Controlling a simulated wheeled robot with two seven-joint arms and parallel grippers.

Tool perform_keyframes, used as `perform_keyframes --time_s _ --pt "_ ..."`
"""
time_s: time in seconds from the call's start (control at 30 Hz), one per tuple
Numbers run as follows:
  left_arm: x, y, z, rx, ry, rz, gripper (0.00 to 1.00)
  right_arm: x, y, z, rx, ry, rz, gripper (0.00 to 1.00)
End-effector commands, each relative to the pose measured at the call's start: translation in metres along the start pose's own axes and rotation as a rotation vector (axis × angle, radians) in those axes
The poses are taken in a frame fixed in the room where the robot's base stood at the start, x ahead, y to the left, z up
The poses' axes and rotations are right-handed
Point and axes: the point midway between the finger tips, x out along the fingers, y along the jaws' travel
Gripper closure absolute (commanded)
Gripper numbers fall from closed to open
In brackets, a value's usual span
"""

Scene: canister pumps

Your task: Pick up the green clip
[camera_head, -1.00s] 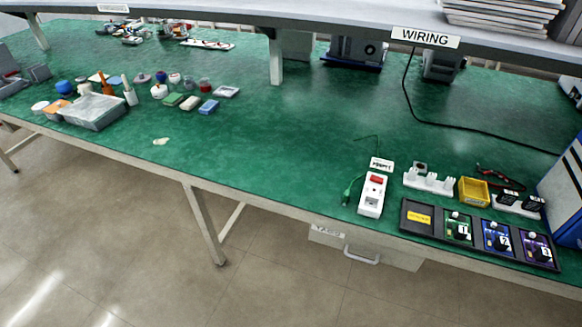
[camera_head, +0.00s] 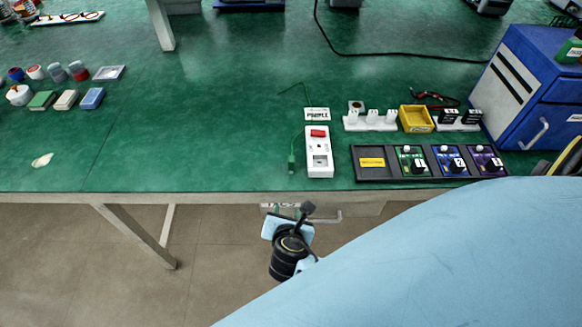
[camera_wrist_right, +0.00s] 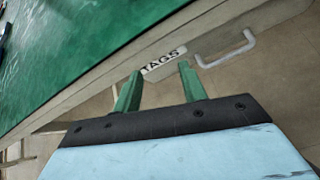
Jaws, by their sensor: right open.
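The green clip (camera_head: 291,162) sits at the end of a thin green lead on the green bench, just left of the white switch unit (camera_head: 319,152). It is small in the head view, and I cannot pick it out in the right wrist view. My right gripper (camera_head: 284,211) is in front of the bench edge, nearer to me than the clip and apart from it. In the right wrist view its two green fingers (camera_wrist_right: 159,69) stand apart with nothing between them. My left gripper is not in view.
A black tray (camera_head: 371,176) with numbered modules lies right of the switch unit. Behind it are white sockets (camera_head: 370,121) and a yellow bin (camera_head: 416,118). A drawer handle (camera_wrist_right: 226,50) projects below the bench edge. The bench left of the clip is mostly clear.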

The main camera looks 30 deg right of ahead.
Motion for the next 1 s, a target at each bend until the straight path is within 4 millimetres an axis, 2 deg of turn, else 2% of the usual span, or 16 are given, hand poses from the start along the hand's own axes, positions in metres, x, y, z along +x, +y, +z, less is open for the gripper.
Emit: perform_keyframes --time_s 0.03,0.1,0.2,0.3,0.37,0.63,0.9,1.0 --pt "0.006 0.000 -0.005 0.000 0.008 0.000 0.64 -0.007 0.011 0.021 -0.067 -0.068 0.005 0.58" --pt "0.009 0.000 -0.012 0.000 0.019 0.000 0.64 -0.017 0.020 0.048 -0.155 -0.148 -0.006 0.58" --pt "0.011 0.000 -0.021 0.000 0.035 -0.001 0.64 -0.029 0.027 0.073 -0.231 -0.221 -0.027 0.58" --pt "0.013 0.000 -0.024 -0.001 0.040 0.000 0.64 -0.029 0.029 0.086 -0.267 -0.254 -0.040 0.58" --pt "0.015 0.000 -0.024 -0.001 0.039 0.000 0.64 -0.022 0.029 0.090 -0.274 -0.261 -0.043 0.58" --pt "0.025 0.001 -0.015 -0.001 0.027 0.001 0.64 0.028 0.029 0.102 -0.274 -0.260 -0.043 0.58" --pt "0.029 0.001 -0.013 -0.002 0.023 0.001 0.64 0.049 0.027 0.108 -0.272 -0.258 -0.042 0.58" --pt "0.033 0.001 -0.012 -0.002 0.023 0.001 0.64 0.062 0.023 0.110 -0.272 -0.258 -0.043 0.58"
